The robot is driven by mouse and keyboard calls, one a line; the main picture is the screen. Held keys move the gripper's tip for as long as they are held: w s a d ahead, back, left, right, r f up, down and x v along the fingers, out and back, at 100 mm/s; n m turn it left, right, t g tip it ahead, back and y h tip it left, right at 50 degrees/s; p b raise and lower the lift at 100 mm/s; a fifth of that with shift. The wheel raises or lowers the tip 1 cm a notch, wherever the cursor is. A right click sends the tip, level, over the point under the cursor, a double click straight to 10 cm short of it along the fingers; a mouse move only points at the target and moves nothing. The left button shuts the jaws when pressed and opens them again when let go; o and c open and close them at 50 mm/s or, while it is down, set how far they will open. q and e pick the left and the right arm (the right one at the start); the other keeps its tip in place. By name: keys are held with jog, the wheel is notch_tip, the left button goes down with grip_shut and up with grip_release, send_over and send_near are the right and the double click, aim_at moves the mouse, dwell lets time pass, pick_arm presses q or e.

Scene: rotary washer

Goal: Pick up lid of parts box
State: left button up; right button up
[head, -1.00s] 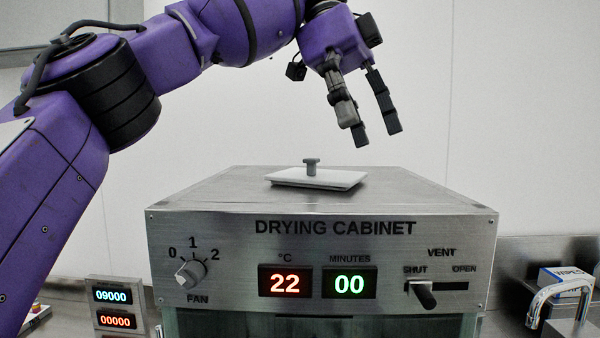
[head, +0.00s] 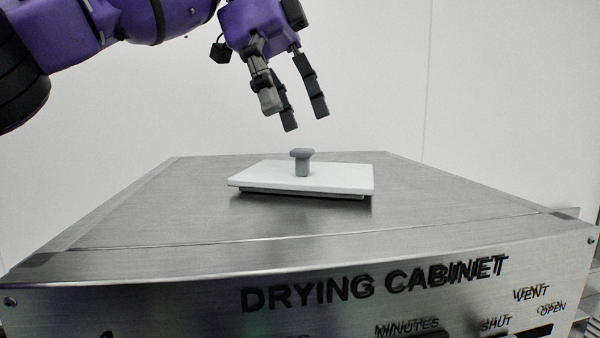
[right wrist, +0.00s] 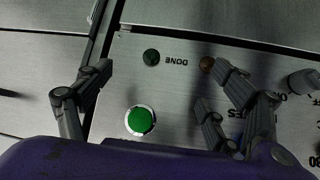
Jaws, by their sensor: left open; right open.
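The lid (head: 270,175) is a flat white plate with a grey mushroom-shaped knob (head: 302,162) standing up from its middle. It lies on top of the drying cabinet in the head view. My left gripper (head: 296,116) is open and empty, pointing down above the lid and close to the knob, with a gap between. My right gripper (right wrist: 155,92) shows in the right wrist view, open and empty, over a metal control panel. The box itself is not in view.
The drying cabinet's steel top (head: 140,220) is clear around the lid. A pale wall stands behind it. In the right wrist view the panel (right wrist: 175,95) carries a green button (right wrist: 140,120), a dark green lamp (right wrist: 151,57) marked DONE and a reddish-brown lamp (right wrist: 207,64).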

aim_at(313, 170)
pick_arm(q)
jog(key=shift+s+d+f, duration=0.3)
jog(key=shift+s+f, duration=0.05)
jog(key=shift+f, duration=0.2)
jog(key=shift+p+x, duration=0.3)
jog(key=shift+x, duration=2.05)
jog(key=shift+w, duration=0.15)
jog(key=c, duration=1)
